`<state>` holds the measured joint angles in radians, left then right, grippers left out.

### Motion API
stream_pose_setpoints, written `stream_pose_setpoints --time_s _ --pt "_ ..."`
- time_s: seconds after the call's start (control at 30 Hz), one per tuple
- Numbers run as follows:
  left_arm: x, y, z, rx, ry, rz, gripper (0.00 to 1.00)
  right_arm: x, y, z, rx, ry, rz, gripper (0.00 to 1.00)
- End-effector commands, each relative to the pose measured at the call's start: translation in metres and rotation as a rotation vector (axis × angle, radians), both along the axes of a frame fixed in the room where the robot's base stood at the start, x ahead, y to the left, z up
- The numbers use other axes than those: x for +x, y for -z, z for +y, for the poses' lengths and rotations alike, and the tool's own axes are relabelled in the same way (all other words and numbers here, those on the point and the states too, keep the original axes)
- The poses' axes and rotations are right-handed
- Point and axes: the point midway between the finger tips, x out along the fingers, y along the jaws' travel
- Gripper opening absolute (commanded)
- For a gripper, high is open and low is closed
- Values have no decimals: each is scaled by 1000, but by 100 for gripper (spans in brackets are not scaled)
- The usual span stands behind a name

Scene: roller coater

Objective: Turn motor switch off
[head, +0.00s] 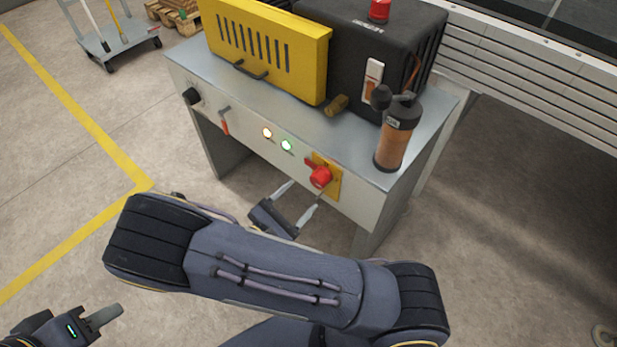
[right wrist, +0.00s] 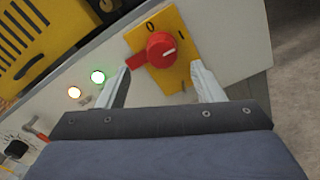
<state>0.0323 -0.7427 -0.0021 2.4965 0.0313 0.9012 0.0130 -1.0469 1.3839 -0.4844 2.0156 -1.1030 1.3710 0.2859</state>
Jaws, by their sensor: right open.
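The motor switch is a red rotary knob (head: 320,177) on a yellow plate (head: 333,188) on the machine's front panel. In the right wrist view the red knob (right wrist: 161,48) has a white line on its face and a red tab to its left; a "0" is printed above. My right gripper (head: 303,197) is open just in front of the panel. In the right wrist view its fingertips (right wrist: 161,70) lie either side of the knob, with no visible contact. My left gripper (head: 112,316) is low at the left, away from the machine; its opening is unclear.
A lit orange lamp (head: 267,133) and a lit green lamp (head: 286,145) sit left of the switch. A canister (head: 396,140) stands on the right end of the machine top. A yellow guard (head: 265,45) and black housing (head: 365,30) stand behind.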

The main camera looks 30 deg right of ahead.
Motion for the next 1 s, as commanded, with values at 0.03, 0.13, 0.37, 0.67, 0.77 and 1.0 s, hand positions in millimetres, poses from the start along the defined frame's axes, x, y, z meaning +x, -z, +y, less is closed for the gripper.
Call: stream_pose_setpoints --time_s 0.03,0.13,0.37,0.67,0.77,1.0 --pt "0 0 0 0 0 0 36 2 0 -6 -2 5 -1 61" --pt "0 2 0 0 0 0 36 7 0 -21 0 8 2 61" --pt "0 6 0 0 0 0 36 20 0 -54 2 8 1 61" --pt "0 7 0 0 0 0 36 27 0 -68 4 5 2 61" --pt "0 7 0 0 0 0 36 27 0 -68 4 5 2 61" --pt "0 7 0 0 0 0 36 27 0 -68 4 5 2 37"
